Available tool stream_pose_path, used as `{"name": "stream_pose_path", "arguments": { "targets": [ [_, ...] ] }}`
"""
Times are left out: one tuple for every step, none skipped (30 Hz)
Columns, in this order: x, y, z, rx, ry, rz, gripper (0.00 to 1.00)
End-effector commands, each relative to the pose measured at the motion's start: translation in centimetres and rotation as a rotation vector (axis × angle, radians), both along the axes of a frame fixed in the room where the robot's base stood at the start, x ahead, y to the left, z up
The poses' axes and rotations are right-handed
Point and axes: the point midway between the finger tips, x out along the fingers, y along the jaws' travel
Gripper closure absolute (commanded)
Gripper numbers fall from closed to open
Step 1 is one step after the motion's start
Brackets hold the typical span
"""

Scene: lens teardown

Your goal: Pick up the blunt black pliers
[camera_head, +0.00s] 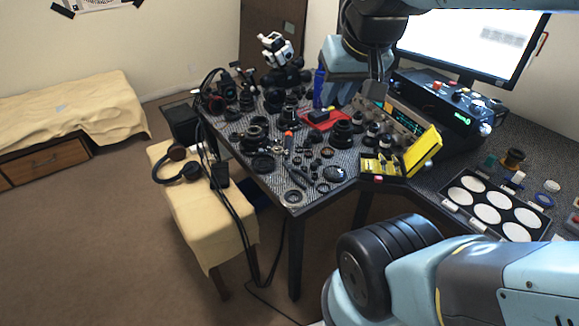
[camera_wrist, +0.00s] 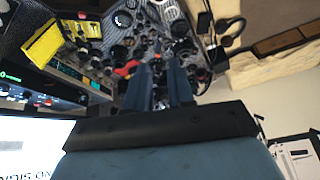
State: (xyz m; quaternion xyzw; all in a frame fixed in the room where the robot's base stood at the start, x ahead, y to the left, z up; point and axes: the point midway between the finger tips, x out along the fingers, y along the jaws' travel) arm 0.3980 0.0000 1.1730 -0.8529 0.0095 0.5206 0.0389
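The blunt black pliers cannot be told apart with certainty among the many black parts on the patterned desk (camera_head: 265,190). A dark, long shape (camera_head: 298,177) near the desk's front corner may be them, but it is too small to tell. My gripper (camera_wrist: 159,64) shows in the wrist view with its two dark fingers apart and nothing visible between them. In the head view my arm's end hangs over the back right of the desk, above and apart from the small parts.
Lens parts crowd the desk. A red tray (camera_head: 322,121), a yellow box (camera_head: 421,150) and a lit instrument (camera_head: 398,122) stand to the right. A monitor (camera_head: 475,45) is behind. A white-disc case (camera_head: 492,204) lies at right. Headphones (camera_head: 183,172) rest on a cloth-covered bench (camera_head: 205,217).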

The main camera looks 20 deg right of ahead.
Motion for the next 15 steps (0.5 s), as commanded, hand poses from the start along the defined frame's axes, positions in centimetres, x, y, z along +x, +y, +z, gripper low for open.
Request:
{"name": "stream_pose_path", "arguments": {
  "targets": [
    [0.7, -0.2, -0.4, 0.040, 0.020, -0.040, 0.77],
    [1.1, -0.2, -0.6, 0.070, 0.033, -0.072, 0.77],
    [1.8, -0.2, -1.0, 0.114, 0.053, -0.125, 0.77],
    [2.4, -0.2, -1.3, 0.150, 0.069, -0.168, 0.77],
    [3.0, -0.1, -1.7, 0.186, 0.089, -0.217, 0.77],
    [3.8, -0.1, -2.2, 0.234, 0.116, -0.286, 0.77],
    [4.4, 0.0, -2.6, 0.271, 0.137, -0.341, 0.77],
    [5.0, 0.0, -3.0, 0.304, 0.158, -0.394, 0.77],
    [5.8, 0.0, -3.6, 0.346, 0.186, -0.468, 0.77],
    [6.4, 0.1, -4.1, 0.377, 0.207, -0.524, 0.77],
    [7.0, 0.1, -4.6, 0.404, 0.230, -0.581, 0.77],
    [7.8, 0.2, -5.2, 0.439, 0.259, -0.658, 0.77],
    [8.3, 0.3, -5.8, 0.463, 0.280, -0.718, 0.77],
    [8.9, 0.3, -6.3, 0.485, 0.299, -0.777, 0.77],
    [9.7, 0.4, -7.0, 0.513, 0.325, -0.859, 0.77]
  ]
}}
